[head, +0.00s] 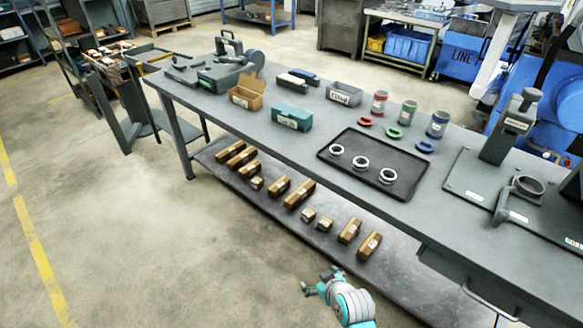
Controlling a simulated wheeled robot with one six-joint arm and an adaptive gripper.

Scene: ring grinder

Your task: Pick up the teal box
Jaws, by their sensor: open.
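The teal box (291,118) stands on the grey workbench (240,130), near its front edge and left of the black tray. It has a white label on its front side. My gripper (307,288) is low in the picture, in front of the bench and over the floor, well apart from the box. It points to the left, and its fingers look small and empty.
An open cardboard box (246,91) stands just left of the teal box, and a grey bin (344,94) behind it. A black tray (345,187) with metal rings lies to the right. Several brown boxes sit on the lower shelf (270,205). The floor at left is clear.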

